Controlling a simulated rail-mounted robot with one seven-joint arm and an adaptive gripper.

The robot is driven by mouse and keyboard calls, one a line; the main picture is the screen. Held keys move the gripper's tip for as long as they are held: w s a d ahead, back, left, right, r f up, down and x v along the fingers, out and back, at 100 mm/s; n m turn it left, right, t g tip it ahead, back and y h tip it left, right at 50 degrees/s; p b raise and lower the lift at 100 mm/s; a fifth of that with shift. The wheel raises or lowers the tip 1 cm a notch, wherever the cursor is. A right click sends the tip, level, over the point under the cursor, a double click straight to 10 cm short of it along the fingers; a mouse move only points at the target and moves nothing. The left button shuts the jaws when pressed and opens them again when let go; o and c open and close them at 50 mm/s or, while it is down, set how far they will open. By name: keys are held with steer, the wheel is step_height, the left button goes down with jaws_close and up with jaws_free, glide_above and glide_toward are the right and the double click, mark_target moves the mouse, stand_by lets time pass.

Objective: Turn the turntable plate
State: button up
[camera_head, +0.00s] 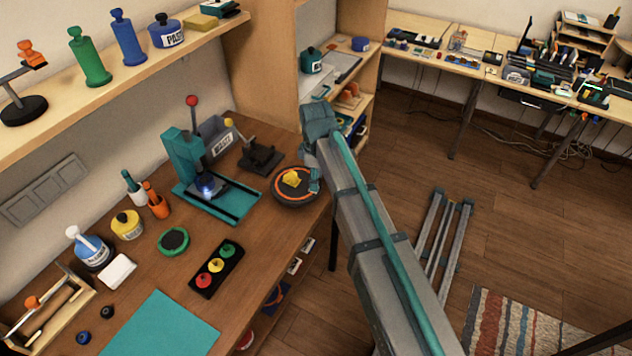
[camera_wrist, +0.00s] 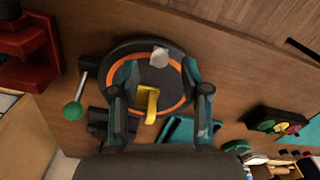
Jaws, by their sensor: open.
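The turntable plate (camera_head: 277,199) is a dark round disc with an orange ring, near the right edge of the wooden bench. It also shows in the wrist view (camera_wrist: 155,43). A yellow block (camera_head: 294,180) sits on it, seen also in the wrist view (camera_wrist: 147,106), with a pale grey piece (camera_wrist: 160,57) farther up the disc. My gripper (camera_wrist: 160,70) is open over the plate, one finger at each side of its middle. In the head view my arm hides part of the gripper. Whether the fingers touch anything on the plate, I cannot tell.
A teal press (camera_head: 184,150) with a red knob stands left of the plate. A black lever fixture (camera_head: 262,158) is just behind it. A black box with coloured buttons (camera_head: 216,268) lies nearer the front. The bench's front edge is close, with open floor beyond.

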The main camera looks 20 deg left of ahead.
steer(key=shift+f+p, duration=0.35)
steer(key=shift+f, duration=1.25)
jaws_close()
